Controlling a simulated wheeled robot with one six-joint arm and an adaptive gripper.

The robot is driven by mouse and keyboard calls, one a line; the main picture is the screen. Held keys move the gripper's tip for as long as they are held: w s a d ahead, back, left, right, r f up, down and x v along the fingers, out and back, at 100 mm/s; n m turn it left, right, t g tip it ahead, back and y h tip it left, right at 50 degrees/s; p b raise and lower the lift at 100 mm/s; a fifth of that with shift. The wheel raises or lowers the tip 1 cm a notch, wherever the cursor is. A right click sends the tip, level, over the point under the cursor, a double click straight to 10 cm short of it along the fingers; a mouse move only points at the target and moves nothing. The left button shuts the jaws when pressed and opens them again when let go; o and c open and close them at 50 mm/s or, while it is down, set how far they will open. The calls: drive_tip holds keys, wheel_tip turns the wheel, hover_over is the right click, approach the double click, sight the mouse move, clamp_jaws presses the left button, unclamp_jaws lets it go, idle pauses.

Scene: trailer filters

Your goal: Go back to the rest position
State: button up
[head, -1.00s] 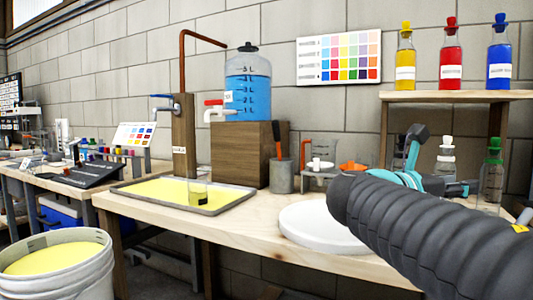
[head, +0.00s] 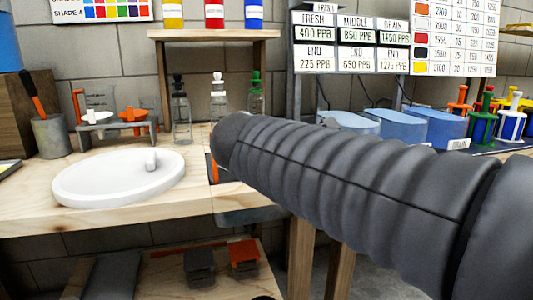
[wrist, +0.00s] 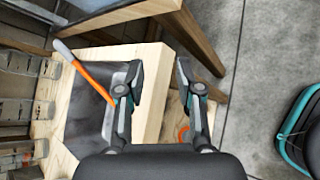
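My gripper (wrist: 158,82) shows in the wrist view with its two fingers apart and nothing between them. It is above the end of a wooden bench (wrist: 150,60), with grey floor to the right. In the head view my ribbed grey arm crosses from the right edge toward the bench (head: 130,222) and hides the gripper.
A white round plate (head: 115,182) with a small white piece is on the bench. Three stoppered bottles (head: 219,105) stand behind it. Blue tubs (head: 432,127) stand at the right. Below is a lower shelf (head: 155,285). Bare floor (wrist: 255,70) lies right of the gripper.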

drive_tip(key=s+d+f+m+g+y+p, duration=0.1)
drive_tip(key=s+d+f+m+g+y, duration=0.1)
drive_tip(key=s+f+m, duration=0.6)
drive_tip(key=s+d+f+m+g+y+p, duration=0.1)
drive_tip(key=s+d+f+m+y+p, duration=0.1)
drive_tip(key=s+d+f+m+y, duration=0.3)
drive_tip(key=s+d+f+m, duration=0.1)
drive_tip(key=s+f+m, duration=0.2)
drive_tip(key=s+m, duration=0.4)
drive_tip(key=shift+s+f+m+g, duration=0.3)
drive_tip(key=shift+m+g, duration=0.1)
drive_tip(key=shift+m, duration=0.1)
